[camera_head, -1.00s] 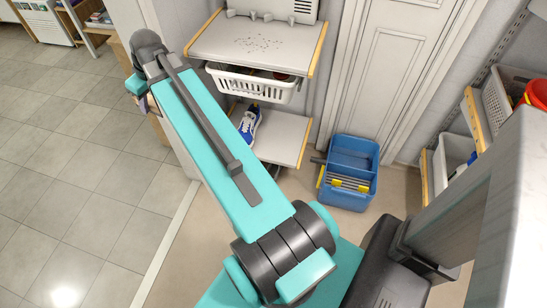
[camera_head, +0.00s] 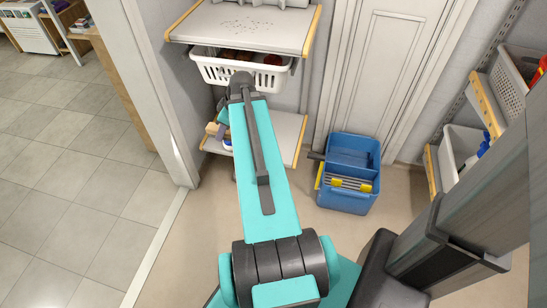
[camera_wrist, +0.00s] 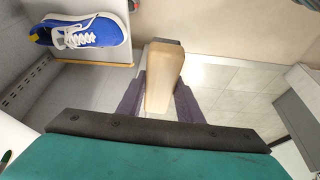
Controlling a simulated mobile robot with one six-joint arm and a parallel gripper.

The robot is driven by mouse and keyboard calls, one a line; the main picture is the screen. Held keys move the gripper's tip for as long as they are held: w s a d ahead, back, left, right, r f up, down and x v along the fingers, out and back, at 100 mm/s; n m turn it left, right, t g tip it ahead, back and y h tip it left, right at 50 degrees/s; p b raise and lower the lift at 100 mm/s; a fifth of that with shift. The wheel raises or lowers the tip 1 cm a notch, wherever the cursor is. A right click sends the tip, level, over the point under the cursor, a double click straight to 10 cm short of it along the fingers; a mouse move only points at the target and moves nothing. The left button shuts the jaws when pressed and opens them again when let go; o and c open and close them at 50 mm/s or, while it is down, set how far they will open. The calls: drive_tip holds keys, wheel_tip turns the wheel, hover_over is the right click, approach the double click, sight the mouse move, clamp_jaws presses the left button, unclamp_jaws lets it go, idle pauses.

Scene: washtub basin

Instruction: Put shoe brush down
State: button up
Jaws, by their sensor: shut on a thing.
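My gripper (camera_wrist: 160,98) is shut on the shoe brush (camera_wrist: 163,76), whose pale wooden body stands between the two dark fingers in the wrist view. The brush's bristles cannot be made out clearly. In the head view the brush (camera_head: 212,129) shows as a small tan piece at the left end of the lower shelf (camera_head: 284,136), beside the end of my arm. A blue and white shoe (camera_wrist: 82,32) lies on the shelf at upper left in the wrist view. In the head view my arm and gripper hide most of the shoe.
A white basket (camera_head: 270,76) hangs under the upper shelf (camera_head: 245,28), above the lower one. A blue bucket (camera_head: 347,172) stands on the floor to the right. The right part of the lower shelf looks clear. More shelves with bins (camera_head: 462,155) stand at far right.

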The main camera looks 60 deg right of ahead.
drive_tip(key=s+d+f+b, duration=0.3)
drive_tip(key=s+f+b, duration=0.2)
drive_tip(key=s+f, duration=0.3)
drive_tip(key=s+d+f+b, duration=0.4)
drive_tip(key=s+f, duration=0.4)
drive_tip(key=f, duration=0.4)
drive_tip(key=shift+s+d+n+b, duration=0.3)
drive_tip(key=shift+n+b, duration=0.1)
drive_tip(key=shift+b, duration=0.35)
drive_tip(key=shift+w+f, duration=0.1)
drive_tip(key=shift+f, duration=0.05)
drive_tip(key=shift+w+d+f+b, duration=0.25)
drive_tip(key=shift+w+d+b, duration=0.3)
drive_tip(key=shift+w+d, duration=1.25)
drive_tip(key=shift+w+d+f+b, duration=0.2)
drive_tip(key=shift+w+d+b, duration=0.5)
drive_tip(key=shift+d, duration=2.1)
drive_tip(key=shift+w+d+f+b, duration=0.25)
drive_tip(key=shift+w+d+b, duration=0.2)
drive_tip(key=shift+w+d, duration=1.4)
drive_tip(key=shift+s+d, duration=0.45)
drive_tip(key=shift+s, duration=0.05)
drive_tip(key=shift+f, duration=0.1)
drive_tip(key=shift+f+b, duration=0.8)
drive_tip(key=shift+f, duration=0.85)
drive_tip(key=shift+f, duration=0.1)
